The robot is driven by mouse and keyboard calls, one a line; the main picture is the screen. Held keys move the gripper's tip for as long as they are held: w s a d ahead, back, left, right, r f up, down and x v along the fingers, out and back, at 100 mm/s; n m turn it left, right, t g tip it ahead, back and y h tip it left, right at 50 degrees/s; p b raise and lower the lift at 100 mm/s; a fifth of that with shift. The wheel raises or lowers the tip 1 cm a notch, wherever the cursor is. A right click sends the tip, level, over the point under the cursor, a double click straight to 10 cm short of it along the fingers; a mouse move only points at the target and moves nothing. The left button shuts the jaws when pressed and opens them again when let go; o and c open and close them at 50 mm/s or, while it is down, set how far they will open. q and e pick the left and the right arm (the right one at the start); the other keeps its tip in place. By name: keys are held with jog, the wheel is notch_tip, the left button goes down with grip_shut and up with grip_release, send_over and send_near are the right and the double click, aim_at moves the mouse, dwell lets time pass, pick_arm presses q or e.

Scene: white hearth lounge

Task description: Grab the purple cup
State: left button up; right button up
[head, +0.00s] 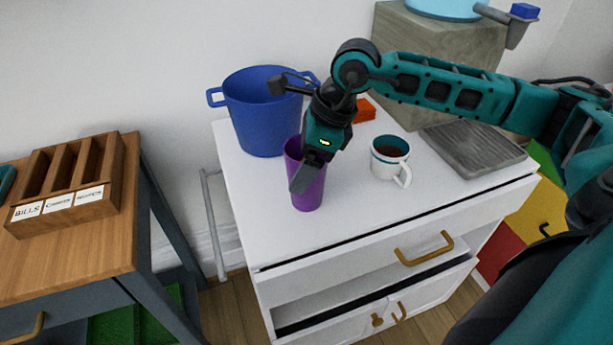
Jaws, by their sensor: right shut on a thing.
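The purple cup (309,194) stands upright on the white cabinet top (355,222), near its left front part. My right gripper (302,176) reaches down over the cup from above and is shut on it. One dark finger shows against the front of the cup. The other finger is hidden, and the gripper covers part of the cup's rim.
A blue pot (262,112) stands behind the cup. A white mug (390,160) with dark contents is to its right, near a grey ridged board (474,150) and an orange block (364,110). A wooden sorter (72,180) sits on the left table. The front right cabinet top is clear.

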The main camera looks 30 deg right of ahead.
jog(key=shift+c, duration=0.8)
